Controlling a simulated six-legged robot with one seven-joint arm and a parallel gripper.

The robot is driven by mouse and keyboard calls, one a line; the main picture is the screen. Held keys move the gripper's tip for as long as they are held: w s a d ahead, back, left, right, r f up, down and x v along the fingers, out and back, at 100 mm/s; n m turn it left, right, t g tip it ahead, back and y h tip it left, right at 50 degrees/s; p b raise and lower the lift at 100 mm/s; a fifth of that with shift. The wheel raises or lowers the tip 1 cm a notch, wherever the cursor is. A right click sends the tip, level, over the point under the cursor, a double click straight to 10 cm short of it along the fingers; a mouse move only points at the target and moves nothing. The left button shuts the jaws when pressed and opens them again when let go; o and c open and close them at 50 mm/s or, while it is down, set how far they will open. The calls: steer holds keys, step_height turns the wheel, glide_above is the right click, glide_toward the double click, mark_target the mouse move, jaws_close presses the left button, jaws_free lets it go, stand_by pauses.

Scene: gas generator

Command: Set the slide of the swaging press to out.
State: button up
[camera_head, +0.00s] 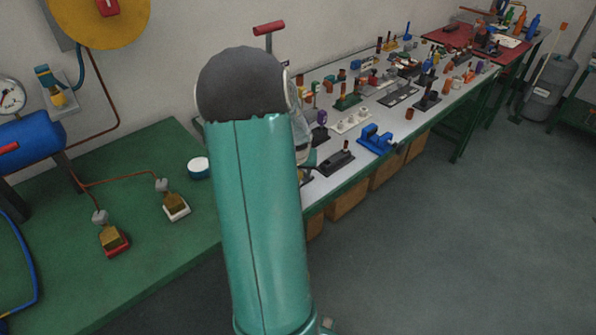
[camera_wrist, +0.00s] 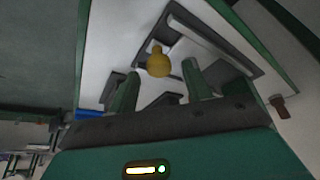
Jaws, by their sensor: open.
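In the wrist view, my gripper (camera_wrist: 161,70) is open, with one green finger on each side of a yellow knob (camera_wrist: 158,63). The knob stands over a dark base on the white bench top, and a grey bar (camera_wrist: 207,44) lies beyond it. I take these to be the slide knob and parts of the swaging press, but cannot be sure. I cannot tell whether the fingers touch the knob. In the head view, my green arm hides most of my gripper and whatever is at it.
In the head view, a dark fixture (camera_head: 335,163) and a blue fixture (camera_head: 376,140) stand right of my arm. Many small fixtures crowd the white bench behind them. A green bench (camera_head: 130,205) with a blue tank (camera_head: 30,143) is at left. The floor (camera_head: 450,240) at right is clear.

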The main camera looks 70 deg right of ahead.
steer(key=v, duration=1.2)
steer(key=shift+r, duration=0.35)
steer(key=w+a+r+n+t+y, duration=0.1)
steer(key=w+a+r+n, duration=0.15)
steer(key=w+a, duration=0.4)
steer(key=w+a+r+n+t+y, duration=0.1)
steer(key=w+a+r+n, duration=0.15)
steer(key=a, duration=0.65)
steer(key=w+a+r+n+t, duration=0.1)
steer(key=w+a+r, duration=0.2)
steer(key=w+a, duration=0.4)
steer(key=s+a+r+n+y, duration=0.1)
steer(key=s+a+n, duration=0.2)
steer(key=a, duration=1)
steer(key=s+a+r+n+t+y, duration=0.1)
steer(key=s+a+n, duration=0.3)
steer(key=a, duration=0.9)
steer(key=shift+r+n, duration=0.7)
steer(key=shift+c, duration=0.2)
